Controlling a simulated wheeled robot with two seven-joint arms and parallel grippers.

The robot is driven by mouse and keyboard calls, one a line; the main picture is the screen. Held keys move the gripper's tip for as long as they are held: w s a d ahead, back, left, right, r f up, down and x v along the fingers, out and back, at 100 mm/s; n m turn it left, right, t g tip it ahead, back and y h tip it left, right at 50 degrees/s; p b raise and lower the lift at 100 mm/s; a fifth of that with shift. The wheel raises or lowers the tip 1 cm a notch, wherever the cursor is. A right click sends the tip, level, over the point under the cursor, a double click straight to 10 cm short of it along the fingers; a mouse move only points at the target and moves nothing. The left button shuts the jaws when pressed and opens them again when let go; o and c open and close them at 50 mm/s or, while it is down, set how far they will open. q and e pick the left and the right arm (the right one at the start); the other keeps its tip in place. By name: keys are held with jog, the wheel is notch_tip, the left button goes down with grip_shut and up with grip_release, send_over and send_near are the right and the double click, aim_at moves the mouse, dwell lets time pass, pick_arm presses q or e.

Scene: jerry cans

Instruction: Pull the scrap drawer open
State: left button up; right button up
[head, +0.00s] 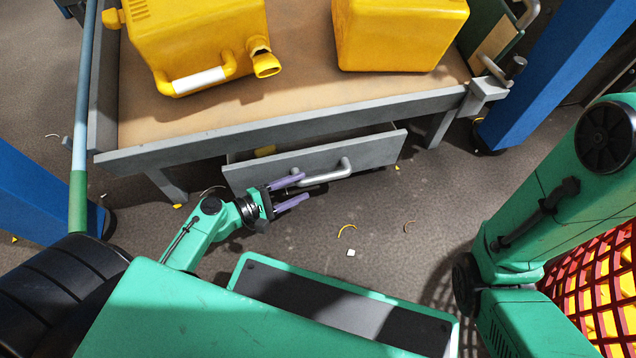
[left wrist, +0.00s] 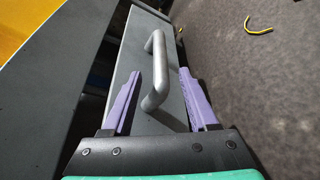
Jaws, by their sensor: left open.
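The grey scrap drawer (head: 378,152) hangs under the workbench and stands partly open, with a yellow bit visible inside. Its bar handle (head: 328,172) is on the front face. My left gripper (head: 298,188) is open at the left end of the handle. In the left wrist view, the handle (left wrist: 156,72) lies between the two purple fingers of the gripper (left wrist: 160,103), with a gap on the right side. The drawer front (left wrist: 127,62) runs behind the left finger. Whether a finger touches the handle I cannot tell. My right gripper is not in view.
Two yellow jerry cans (head: 205,40) (head: 398,32) stand on the workbench (head: 300,105). Blue posts (head: 556,70) rise at both sides. The floor before the drawer is mostly clear, with small yellow and white scraps. A red mesh basket (head: 600,290) is at the lower right.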

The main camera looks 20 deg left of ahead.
aim_at(309, 183)
pick_arm(q)
jog(key=b+x, duration=0.1)
jog(key=x, duration=0.5)
jog(key=shift+w+d+f, duration=0.1)
jog(key=shift+w+d, duration=0.1)
jog(key=shift+w, duration=0.1)
grip_shut()
dwell(1.0)
